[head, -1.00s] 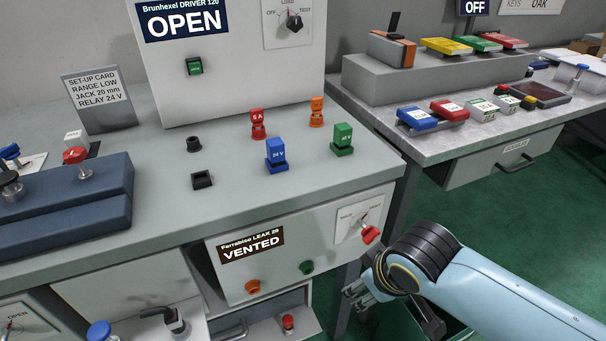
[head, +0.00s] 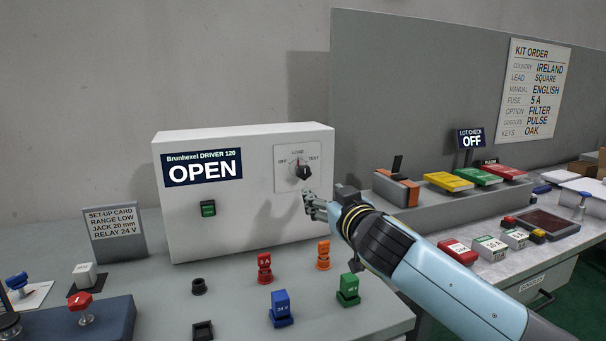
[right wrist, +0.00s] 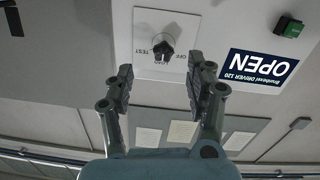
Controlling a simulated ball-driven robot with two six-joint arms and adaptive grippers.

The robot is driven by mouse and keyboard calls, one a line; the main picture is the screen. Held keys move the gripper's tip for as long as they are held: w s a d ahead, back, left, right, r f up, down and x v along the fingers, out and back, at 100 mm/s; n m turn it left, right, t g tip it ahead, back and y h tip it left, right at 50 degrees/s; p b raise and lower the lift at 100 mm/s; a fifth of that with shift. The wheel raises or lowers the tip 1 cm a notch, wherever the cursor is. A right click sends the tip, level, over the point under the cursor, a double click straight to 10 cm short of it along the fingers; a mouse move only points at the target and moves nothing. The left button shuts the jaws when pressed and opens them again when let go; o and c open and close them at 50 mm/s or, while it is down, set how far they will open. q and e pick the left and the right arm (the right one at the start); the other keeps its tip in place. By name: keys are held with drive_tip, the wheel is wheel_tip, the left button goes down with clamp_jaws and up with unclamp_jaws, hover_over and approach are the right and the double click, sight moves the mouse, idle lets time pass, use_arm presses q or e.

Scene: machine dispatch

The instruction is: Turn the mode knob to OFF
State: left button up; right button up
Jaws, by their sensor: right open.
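The mode knob (head: 304,172) is a dark knob on a pale plate marked OFF, LOAD and TEST, on the front of the white Brunhexel DRIVER 120 box (head: 250,218). The box's display (head: 203,168) reads OPEN. My right gripper (head: 308,204) is just below and in front of the knob, apart from it. In the right wrist view, the knob (right wrist: 163,47) appears upside down beyond the two spread fingers of the right gripper (right wrist: 160,88), with nothing between them. My left gripper is not in view.
Red, orange, blue and green plugs (head: 281,308) stand on the bench before the box. A set-up card (head: 113,236) stands left. A grey shelf (head: 440,202) with coloured cases is at right. The space before the knob plate is clear apart from my arm.

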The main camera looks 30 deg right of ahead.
sight(305, 174)
drive_tip(key=shift+t+y, duration=0.4)
drive_tip(key=x, duration=0.4)
drive_tip(key=r+x, duration=0.1)
drive_tip(key=x, duration=0.3)
drive_tip(key=p+x, duration=0.1)
drive_tip(key=x, duration=0.3)
drive_tip(key=shift+a+r, duration=0.15)
drive_tip(key=shift+r, duration=0.05)
drive_tip(key=c, duration=1.1)
clamp_jaws()
drive_tip(key=shift+w+f, duration=0.1)
